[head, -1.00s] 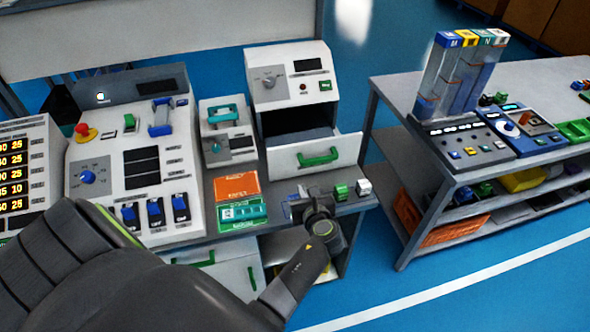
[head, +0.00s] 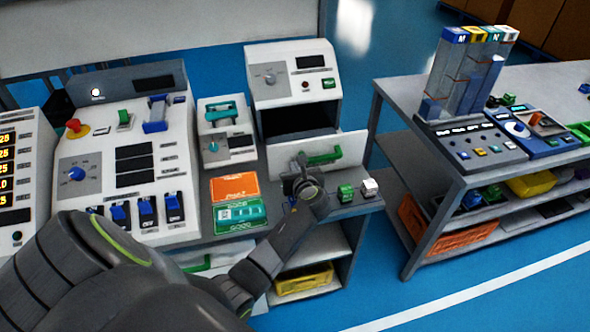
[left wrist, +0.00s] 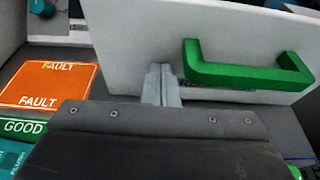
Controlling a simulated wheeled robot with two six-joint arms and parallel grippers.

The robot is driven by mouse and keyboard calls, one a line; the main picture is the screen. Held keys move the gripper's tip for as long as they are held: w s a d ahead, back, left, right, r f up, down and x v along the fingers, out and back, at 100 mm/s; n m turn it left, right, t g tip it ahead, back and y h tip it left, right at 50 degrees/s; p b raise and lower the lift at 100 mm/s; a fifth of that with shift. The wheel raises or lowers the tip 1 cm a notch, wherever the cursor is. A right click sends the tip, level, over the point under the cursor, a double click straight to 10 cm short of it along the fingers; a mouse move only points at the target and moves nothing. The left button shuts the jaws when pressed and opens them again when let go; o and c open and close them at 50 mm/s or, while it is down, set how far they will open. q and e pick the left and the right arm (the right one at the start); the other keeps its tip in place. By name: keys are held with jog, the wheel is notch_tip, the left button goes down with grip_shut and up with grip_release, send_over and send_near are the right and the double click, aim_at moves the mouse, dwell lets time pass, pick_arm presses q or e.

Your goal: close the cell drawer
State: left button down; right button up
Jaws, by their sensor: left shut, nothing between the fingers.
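The cell drawer (head: 349,149) stands pulled out of the white tester box (head: 290,72), with a dark opening behind its white front. Its green handle (head: 322,157) also shows in the left wrist view (left wrist: 245,70), right of the fingers. My left gripper (head: 297,180) is shut and empty, in front of the drawer front at the left of the handle. In the left wrist view the fingertips (left wrist: 162,78) are close against the white front; I cannot tell whether they touch it. My right gripper is not in view.
An orange FAULT tray (head: 235,187) and a green GOOD tray (head: 240,216) lie left of the gripper. A green block (head: 345,193) and a white block (head: 369,187) stand to its right. A yellow bin (head: 304,280) is on the shelf below.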

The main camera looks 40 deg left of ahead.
pick_arm(q)
jog(key=shift+w+a, duration=0.2)
jog(key=w+a, duration=0.2)
jog(key=a, duration=0.1)
jog(key=w+a+b, duration=0.1)
jog(key=w+a, duration=0.2)
jog(key=shift+w+a+b, duration=0.3)
jog(key=shift+w+a, duration=0.05)
jog(key=shift+a, duration=0.05)
jog(key=w+a+b, duration=0.2)
jog(key=w+a, duration=0.1)
jog(key=w+a+b, duration=0.2)
jog(key=a, duration=0.1)
jog(key=shift+w+a+f, duration=0.15)
jog(key=shift+w+a, duration=0.25)
jog(key=shift+w+a+b, duration=0.35)
jog(key=shift+a+b, duration=0.05)
jog(key=shift+b, duration=0.05)
jog(key=shift+r, duration=0.45)
